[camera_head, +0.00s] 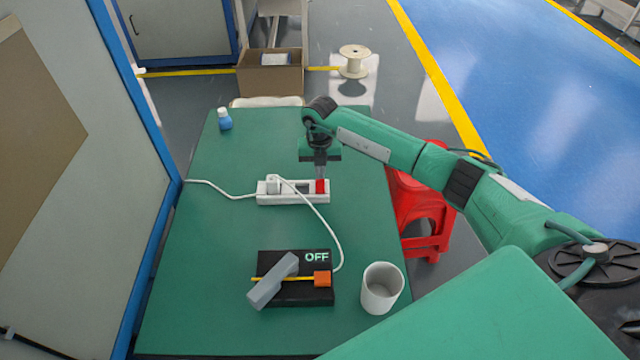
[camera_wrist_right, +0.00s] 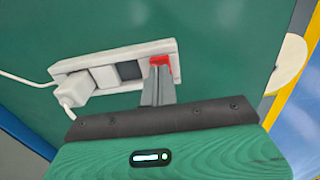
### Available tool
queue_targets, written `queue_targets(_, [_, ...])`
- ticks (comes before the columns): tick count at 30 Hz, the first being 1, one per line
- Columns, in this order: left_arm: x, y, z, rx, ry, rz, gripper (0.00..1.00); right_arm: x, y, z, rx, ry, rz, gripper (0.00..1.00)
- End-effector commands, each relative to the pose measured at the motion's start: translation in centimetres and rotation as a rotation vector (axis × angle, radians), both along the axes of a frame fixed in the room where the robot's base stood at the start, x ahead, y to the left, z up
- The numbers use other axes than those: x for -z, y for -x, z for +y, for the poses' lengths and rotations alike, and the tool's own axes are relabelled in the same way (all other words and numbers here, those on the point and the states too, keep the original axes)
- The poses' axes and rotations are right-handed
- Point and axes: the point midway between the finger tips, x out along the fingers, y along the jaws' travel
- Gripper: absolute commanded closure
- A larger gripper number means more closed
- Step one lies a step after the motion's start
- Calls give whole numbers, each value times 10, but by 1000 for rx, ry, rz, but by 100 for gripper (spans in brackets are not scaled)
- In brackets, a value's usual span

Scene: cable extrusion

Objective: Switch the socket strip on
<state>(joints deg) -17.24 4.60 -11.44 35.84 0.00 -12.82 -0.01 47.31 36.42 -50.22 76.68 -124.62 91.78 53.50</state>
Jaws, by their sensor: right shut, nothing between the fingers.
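The white socket strip (camera_head: 292,199) lies on the green table, with a red switch (camera_head: 320,187) at its right end. A white plug (camera_head: 273,184) sits in its left part. My right gripper (camera_head: 321,178) points down at the switch, shut and empty. In the right wrist view the closed fingertips (camera_wrist_right: 158,68) are at the red switch (camera_wrist_right: 160,60) and cover part of it. I cannot tell whether they touch it. The strip (camera_wrist_right: 68,66) and plug (camera_wrist_right: 77,90) also show there. My left gripper is out of view.
A black device (camera_head: 300,296) marked OFF, with a grey block (camera_head: 272,281) and an orange block (camera_head: 322,279), lies nearer me. A white cup (camera_head: 381,290) stands to its right. A blue bottle (camera_head: 224,120) stands at the far left. A white cord (camera_head: 334,235) loops across the table.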

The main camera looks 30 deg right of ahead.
Motion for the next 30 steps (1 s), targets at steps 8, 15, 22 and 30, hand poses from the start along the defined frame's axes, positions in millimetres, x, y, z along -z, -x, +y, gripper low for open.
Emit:
queue_targets(8, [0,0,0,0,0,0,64,0,0,0,0,0,0,100])
queue_targets(15, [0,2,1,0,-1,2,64,0,0,0,0,0,0,100])
queue_targets(22, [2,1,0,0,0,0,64,3,0,0,0,0,0,100])
queue_targets(30, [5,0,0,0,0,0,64,7,0,0,0,0,0,100])
